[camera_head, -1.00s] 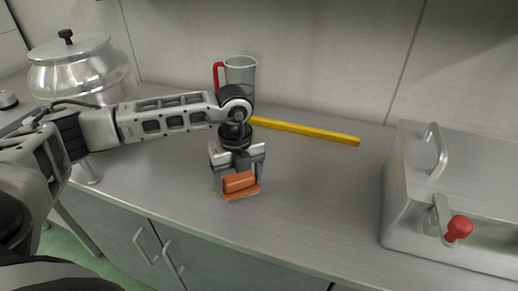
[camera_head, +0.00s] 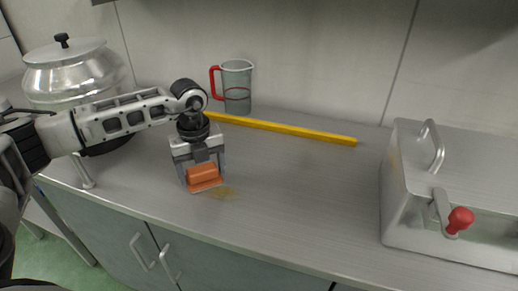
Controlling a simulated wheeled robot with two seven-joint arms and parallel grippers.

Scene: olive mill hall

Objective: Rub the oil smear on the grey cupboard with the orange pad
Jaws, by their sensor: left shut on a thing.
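My left gripper (camera_head: 201,172) is shut on the orange pad (camera_head: 203,173), pointing down at the countertop. The pad's flat face is at or just above the grey top of the cupboard (camera_head: 290,200); I cannot tell if it touches. Part of the smear may be hidden by the pad. My right gripper is not in view.
A yellow bar (camera_head: 285,128) lies along the back, with a clear jug with a red handle (camera_head: 237,88) behind it. A metal pot (camera_head: 75,72) stands at left. A metal box with a red-knobbed lever (camera_head: 410,200) stands at right. The middle top is clear.

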